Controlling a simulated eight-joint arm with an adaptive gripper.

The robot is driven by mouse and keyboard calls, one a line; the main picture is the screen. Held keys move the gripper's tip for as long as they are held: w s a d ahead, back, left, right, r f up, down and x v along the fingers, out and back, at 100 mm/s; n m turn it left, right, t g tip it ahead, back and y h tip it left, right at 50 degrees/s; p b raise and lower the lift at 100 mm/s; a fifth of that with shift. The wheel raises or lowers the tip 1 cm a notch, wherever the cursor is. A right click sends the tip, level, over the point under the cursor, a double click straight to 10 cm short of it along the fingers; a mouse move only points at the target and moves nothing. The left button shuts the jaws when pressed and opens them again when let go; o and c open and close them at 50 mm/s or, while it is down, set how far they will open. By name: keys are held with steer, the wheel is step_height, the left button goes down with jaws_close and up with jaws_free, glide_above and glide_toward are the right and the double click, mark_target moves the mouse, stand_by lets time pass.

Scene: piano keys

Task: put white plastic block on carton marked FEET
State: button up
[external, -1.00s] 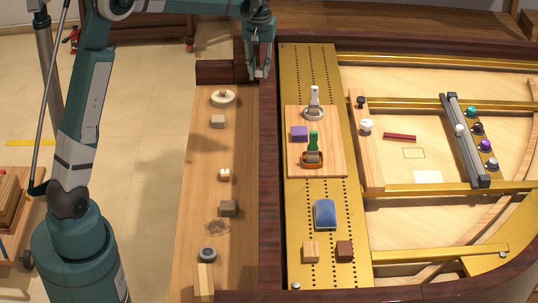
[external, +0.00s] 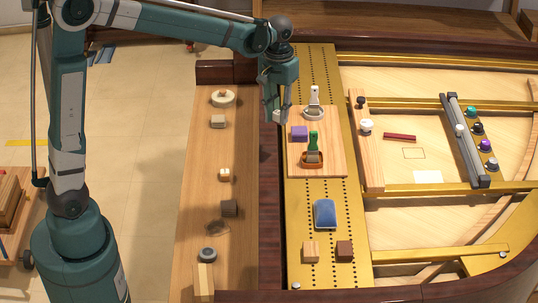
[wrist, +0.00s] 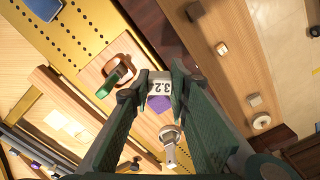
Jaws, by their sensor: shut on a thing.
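My gripper (external: 277,112) is above the dark rim, just left of the small wooden board. It is shut on a white plastic block (external: 277,116), which shows between the fingertips in the wrist view (wrist: 160,80) with the print "3.2". The block is held above the surface. No FEET marking is readable in either view, so I cannot tell for sure which thing is that carton. A brown box-shaped block (external: 229,208) stands on the left wooden ledge; it also shows at the top of the wrist view (wrist: 195,11).
The wooden board (external: 328,171) holds a purple block (external: 299,133), a green-handled brush (external: 313,150) and a white-handled tool (external: 314,100). A blue pad (external: 325,213) lies below it. The ledge also bears a beige block (external: 217,121) and a dark ring (external: 207,254).

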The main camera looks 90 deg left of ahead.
steer(key=s+d+f+m, duration=0.1)
steer(key=s+d+m, duration=0.3)
steer(key=d, duration=0.8)
steer(key=s+d+m, duration=0.1)
steer(key=s+d, duration=0.4)
steer(key=d, duration=0.6)
steer(key=s+d+f+m, duration=0.1)
steer(key=s+d+m, duration=0.3)
steer(key=d, duration=0.8)
steer(key=s+d+f+m, duration=0.25)
steer(key=s+d, duration=0.35)
steer(key=s, duration=0.4)
step_height(320, 180, down, 11)
steer(key=shift+w+d+f+n+p, duration=0.15)
steer(key=shift+w+d+n+p, duration=0.1)
steer(key=shift+n+p, duration=0.15)
steer(key=shift+f, duration=0.1)
steer(key=shift+f+b, duration=0.95)
steer(key=shift+f, duration=1.9)
